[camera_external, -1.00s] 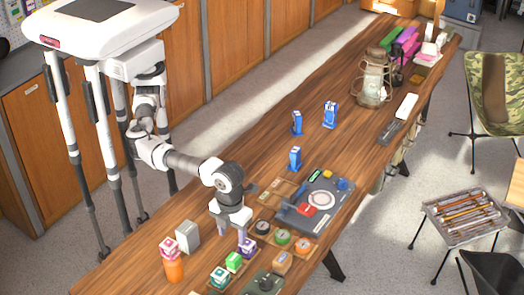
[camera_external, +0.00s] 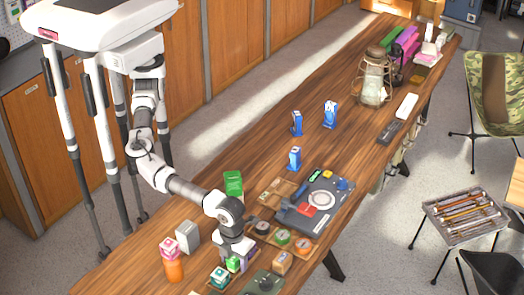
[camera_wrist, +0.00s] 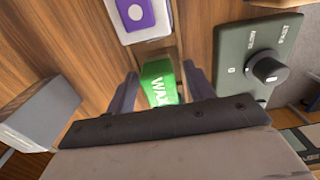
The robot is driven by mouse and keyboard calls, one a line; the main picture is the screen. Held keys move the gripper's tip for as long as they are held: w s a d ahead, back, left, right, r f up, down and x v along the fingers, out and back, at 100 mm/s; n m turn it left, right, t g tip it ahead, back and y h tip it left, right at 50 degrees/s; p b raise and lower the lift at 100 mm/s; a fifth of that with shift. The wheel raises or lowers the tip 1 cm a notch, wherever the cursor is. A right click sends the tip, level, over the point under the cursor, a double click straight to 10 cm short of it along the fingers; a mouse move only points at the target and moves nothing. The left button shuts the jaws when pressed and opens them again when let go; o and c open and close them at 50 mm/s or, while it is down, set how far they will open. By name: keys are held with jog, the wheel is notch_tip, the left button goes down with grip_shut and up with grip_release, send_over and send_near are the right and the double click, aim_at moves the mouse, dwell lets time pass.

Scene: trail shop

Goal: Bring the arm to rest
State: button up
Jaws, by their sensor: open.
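My gripper (camera_external: 240,264) points down over the near end of the wooden table (camera_external: 330,150), low among small boxes. My arm is stretched out from the base, bent at the elbow, with the wrist low over the table.
A purple and white box (camera_wrist: 143,17) lies just beyond the green one. A dark green panel with a knob (camera_wrist: 265,68) is on the right, a grey box (camera_wrist: 40,112) on the left. An orange bottle (camera_external: 173,269) stands left of the gripper. A lantern (camera_external: 373,80) stands far off.

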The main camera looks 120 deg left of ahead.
jog(key=shift+f, duration=0.25)
jog(key=shift+s, duration=0.1)
